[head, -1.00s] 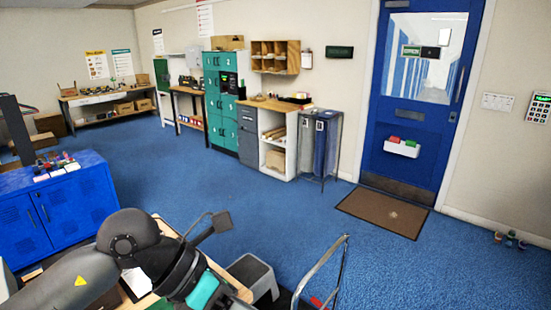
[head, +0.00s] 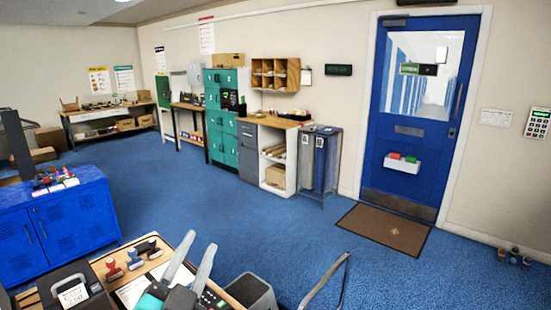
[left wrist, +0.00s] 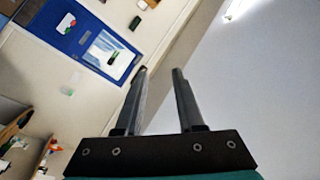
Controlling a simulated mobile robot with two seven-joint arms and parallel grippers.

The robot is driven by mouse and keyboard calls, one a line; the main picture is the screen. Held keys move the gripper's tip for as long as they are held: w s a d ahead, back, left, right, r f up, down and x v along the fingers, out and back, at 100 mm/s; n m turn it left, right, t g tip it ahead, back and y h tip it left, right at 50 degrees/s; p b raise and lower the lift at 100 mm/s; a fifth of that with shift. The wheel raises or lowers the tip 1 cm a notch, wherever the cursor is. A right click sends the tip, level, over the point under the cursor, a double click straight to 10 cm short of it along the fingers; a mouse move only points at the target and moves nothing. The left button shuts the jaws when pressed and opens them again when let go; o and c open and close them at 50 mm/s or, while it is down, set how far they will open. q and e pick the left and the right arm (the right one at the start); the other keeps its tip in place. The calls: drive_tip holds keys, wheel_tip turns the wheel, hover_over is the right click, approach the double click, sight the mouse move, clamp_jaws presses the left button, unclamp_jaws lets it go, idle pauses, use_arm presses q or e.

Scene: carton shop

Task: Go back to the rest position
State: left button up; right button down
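My left gripper (head: 201,241) is at the bottom of the head view, its two grey fingers pointing up and apart. In the left wrist view the same gripper (left wrist: 160,70) has a clear gap between its fingers and holds nothing. It is raised in front of a work table (head: 108,259), whose top partly shows behind and left of it. My right gripper is not in view.
Stamps (head: 135,258) stand on the table beside a dark box with a label (head: 74,294). A blue cabinet (head: 60,225) is at left. A metal rail (head: 328,281) and a grey bin (head: 250,290) are right of my gripper. Open blue carpet (head: 220,210) lies beyond.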

use_arm(q)
drive_tip(key=s+a+f+n+g+y, duration=0.1)
drive_tip(key=a+f+n+g+y, duration=0.1)
drive_tip(key=f, duration=0.3)
drive_tip(key=s+a+f+n+g+y, duration=0.1)
drive_tip(key=s+a+f+n+g, duration=0.15)
drive_tip(key=f, duration=0.25)
drive_tip(key=s+f+n+g, duration=0.3)
drive_tip(key=s+f+g, duration=0.8)
drive_tip(key=s+f, duration=0.6)
drive_tip(key=s+f+g+b, duration=0.25)
drive_tip(key=f+b, duration=0.65)
drive_tip(key=f, duration=2.1)
drive_tip(key=s+a+f+b, duration=0.1)
drive_tip(key=s+f+b, duration=0.3)
drive_tip(key=s+f, duration=0.4)
drive_tip(key=s+f+b, duration=0.4)
drive_tip(key=s+f, duration=0.4)
drive_tip(key=f, duration=0.7)
drive_tip(key=shift+s+a+g+h+b, duration=0.25)
drive_tip(key=shift+a+g+h+b, duration=0.05)
drive_tip(key=shift+a, duration=0.1)
